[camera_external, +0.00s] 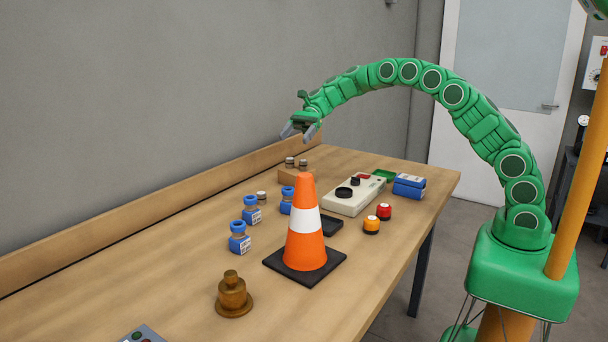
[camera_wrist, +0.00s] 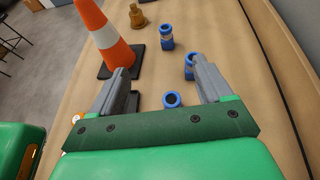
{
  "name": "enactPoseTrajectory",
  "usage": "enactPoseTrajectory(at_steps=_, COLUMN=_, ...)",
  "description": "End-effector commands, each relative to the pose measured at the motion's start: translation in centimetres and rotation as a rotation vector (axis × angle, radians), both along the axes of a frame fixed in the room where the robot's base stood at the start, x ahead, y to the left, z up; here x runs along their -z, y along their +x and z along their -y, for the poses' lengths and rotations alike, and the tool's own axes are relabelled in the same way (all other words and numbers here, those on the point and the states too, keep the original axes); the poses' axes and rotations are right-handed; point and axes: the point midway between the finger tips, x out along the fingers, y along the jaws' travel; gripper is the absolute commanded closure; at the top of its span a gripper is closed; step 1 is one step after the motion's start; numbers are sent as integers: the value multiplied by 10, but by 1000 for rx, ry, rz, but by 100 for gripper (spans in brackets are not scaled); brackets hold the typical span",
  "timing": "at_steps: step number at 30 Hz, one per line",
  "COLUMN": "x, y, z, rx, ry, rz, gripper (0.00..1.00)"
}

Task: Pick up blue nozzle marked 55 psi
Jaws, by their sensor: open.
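Three blue nozzles with white labels stand on the wooden table (camera_external: 190,240): a front one (camera_external: 239,237), a middle one (camera_external: 251,211) and a back one (camera_external: 287,200) partly hidden by the cone. The label writing is too small to read, so I cannot tell which is marked 55 psi. The wrist view also shows a far nozzle (camera_wrist: 166,37), one (camera_wrist: 189,65) partly covered by the right finger, and a near one (camera_wrist: 172,100) seen between the fingers. My gripper (camera_external: 299,131) is open and empty, well above the table's back part.
An orange and white cone (camera_external: 305,235) on a black base stands beside the nozzles. A brass fitting (camera_external: 233,293) is in front. The wall borders the left.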

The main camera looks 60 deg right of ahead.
Motion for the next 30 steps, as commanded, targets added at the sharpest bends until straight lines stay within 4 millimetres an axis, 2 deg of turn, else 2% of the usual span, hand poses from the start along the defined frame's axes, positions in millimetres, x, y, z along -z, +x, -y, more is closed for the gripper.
enactPoseTrajectory(at_steps=14, x=107, y=-1, z=0, rx=1, ry=0, rz=-5, gripper=21)
enactPoseTrajectory(at_steps=21, x=168, y=-1, z=1, rx=0, ry=0, rz=-4, gripper=21)
enactPoseTrajectory(at_steps=25, x=187, y=0, z=0, rx=0, ry=0, rz=0, gripper=21)
enactPoseTrajectory(at_steps=30, x=197, y=0, z=-3, rx=0, ry=-1, rz=2, gripper=21)
